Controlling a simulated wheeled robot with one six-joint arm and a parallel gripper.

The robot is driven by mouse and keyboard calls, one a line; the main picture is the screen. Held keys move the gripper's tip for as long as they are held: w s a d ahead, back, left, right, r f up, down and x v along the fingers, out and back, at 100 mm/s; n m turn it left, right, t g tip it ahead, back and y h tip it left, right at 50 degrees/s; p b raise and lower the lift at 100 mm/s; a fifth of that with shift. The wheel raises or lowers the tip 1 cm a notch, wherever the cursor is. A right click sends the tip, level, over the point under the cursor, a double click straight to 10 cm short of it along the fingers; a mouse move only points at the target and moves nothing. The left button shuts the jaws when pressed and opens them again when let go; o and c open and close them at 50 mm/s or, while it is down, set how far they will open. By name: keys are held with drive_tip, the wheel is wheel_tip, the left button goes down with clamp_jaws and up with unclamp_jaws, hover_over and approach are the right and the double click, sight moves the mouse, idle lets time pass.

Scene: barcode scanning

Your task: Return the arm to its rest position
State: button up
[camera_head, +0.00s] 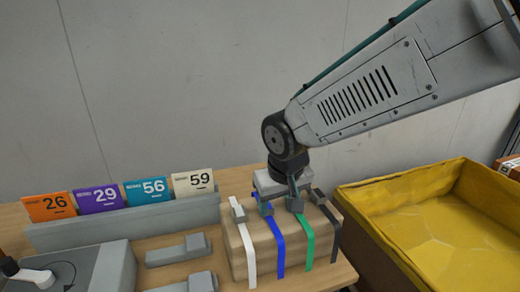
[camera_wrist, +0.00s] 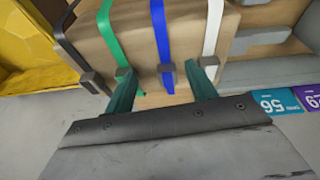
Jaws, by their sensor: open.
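My gripper (camera_head: 279,204) hangs from my arm, which reaches in from the upper right, and sits at the top of a wooden block. The wooden block (camera_head: 262,247) has white, blue, green and black straps hanging over it, each with a small grey piece on top. In the wrist view my gripper (camera_wrist: 163,90) is open, its two green fingers apart, with the blue strap (camera_wrist: 161,35) and its grey piece between them. The green strap (camera_wrist: 108,35) is by the left finger and the white strap (camera_wrist: 212,30) by the right finger. Whether the fingers touch anything is unclear.
A yellow-lined bin (camera_head: 440,215) stands to the right. A grey rack (camera_head: 125,223) with numbered cards 26, 29, 56 and 59 stands at the left. Grey handled pieces (camera_head: 180,251) and a grey box with a dial (camera_head: 75,268) lie in front. The wall behind is bare.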

drive_tip(key=s+d+r+m+g, duration=0.1)
drive_tip(key=s+d+r+m, duration=0.1)
drive_tip(key=s+d, duration=0.8)
drive_tip(key=s+d+r+m, duration=0.2)
drive_tip(key=s+d+r, duration=0.3)
drive_tip(key=s+d, duration=0.6)
drive_tip(key=shift+s+g+h, duration=0.25)
drive_tip(key=shift+g+h, duration=0.05)
drive_tip(key=shift+g, duration=0.1)
